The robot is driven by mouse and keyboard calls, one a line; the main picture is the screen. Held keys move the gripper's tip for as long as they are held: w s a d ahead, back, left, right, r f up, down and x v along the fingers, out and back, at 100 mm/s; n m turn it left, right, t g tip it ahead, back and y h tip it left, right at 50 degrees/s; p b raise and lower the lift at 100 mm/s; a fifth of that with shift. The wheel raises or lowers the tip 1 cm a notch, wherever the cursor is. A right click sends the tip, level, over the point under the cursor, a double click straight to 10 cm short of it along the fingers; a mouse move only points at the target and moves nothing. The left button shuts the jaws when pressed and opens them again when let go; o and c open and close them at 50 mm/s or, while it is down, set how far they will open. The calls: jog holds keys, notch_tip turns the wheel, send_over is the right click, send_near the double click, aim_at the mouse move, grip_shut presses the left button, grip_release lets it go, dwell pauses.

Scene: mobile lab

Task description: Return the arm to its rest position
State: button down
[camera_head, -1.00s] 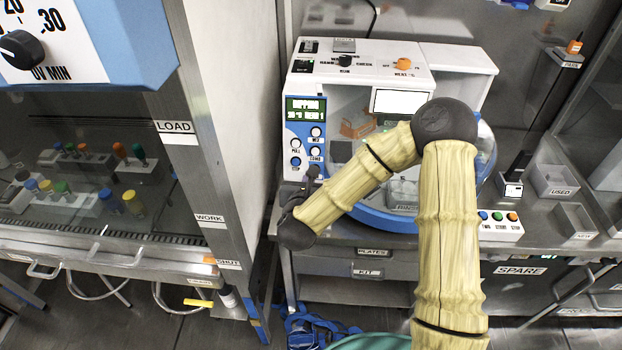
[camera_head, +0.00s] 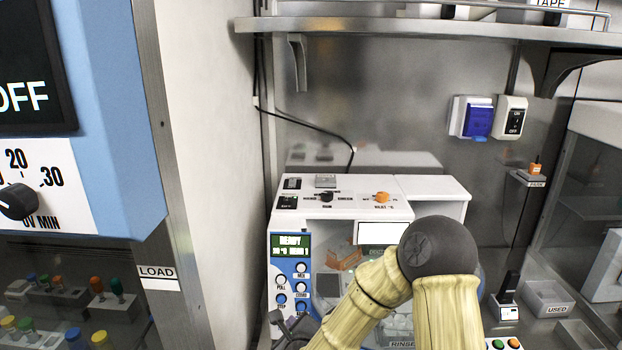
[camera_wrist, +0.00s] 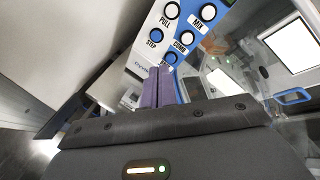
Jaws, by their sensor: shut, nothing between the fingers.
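My arm shows in the head view as pale ribbed links joined at a dark grey elbow, in front of a white and blue bench instrument (camera_head: 340,205). The wrist end sits low at the picture's bottom edge, by the instrument's lower left. My gripper (camera_wrist: 160,75) shows in the wrist view with its two purple fingers together and nothing between them. Beyond the fingertips is the instrument's blue and white button panel (camera_wrist: 185,30), with knobs marked PULL, MIX, STEP and COMB. I cannot tell whether the fingertips touch the panel.
A cabinet with a blue front (camera_head: 110,120) stands close on the left. A shelf (camera_head: 420,30) runs across the top. At right are a box marked USED (camera_head: 548,298) and wall switches (camera_head: 490,117). Open space lies above the instrument.

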jog(key=s+d+r+n+g+h, duration=0.2)
jog(key=s+d+n+g, duration=0.8)
jog(key=s+d+n, duration=0.9)
jog(key=r+n, duration=0.1)
jog(key=n, duration=0.5)
jog(key=shift+d+r+h, duration=0.35)
jog(key=shift+d+h, duration=0.05)
